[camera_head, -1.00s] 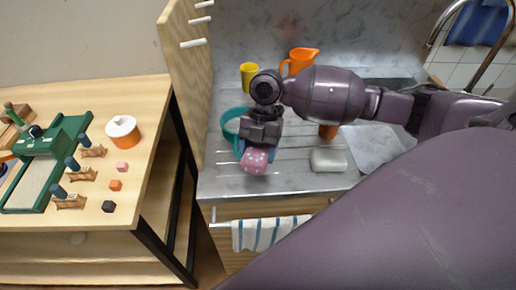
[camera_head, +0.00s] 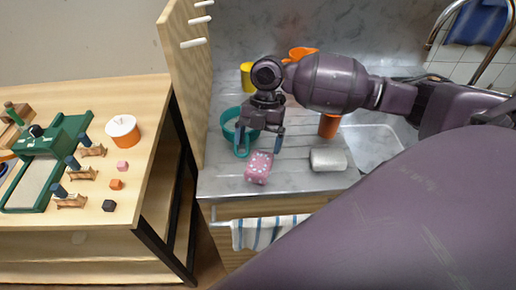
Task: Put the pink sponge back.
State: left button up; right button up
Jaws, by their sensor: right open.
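The pink sponge (camera_head: 259,167), with pale spots, lies on the grey ribbed drainboard (camera_head: 300,178) near its front left. My right gripper (camera_head: 262,150) is open just behind and above the sponge, with its two fingers apart and nothing visible between them. My left gripper is not in view.
A teal bowl or strainer (camera_head: 229,126) is partly behind my gripper. A yellow cup (camera_head: 247,77), an orange jug (camera_head: 303,53), an orange cup (camera_head: 328,126) and a whitish block (camera_head: 328,160) stand around. A pegged wooden panel (camera_head: 188,90) borders the left. A striped towel (camera_head: 270,233) hangs in front.

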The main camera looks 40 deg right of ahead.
jog(key=v, duration=1)
jog(key=shift+f, duration=0.1)
jog(key=shift+s, duration=0.1)
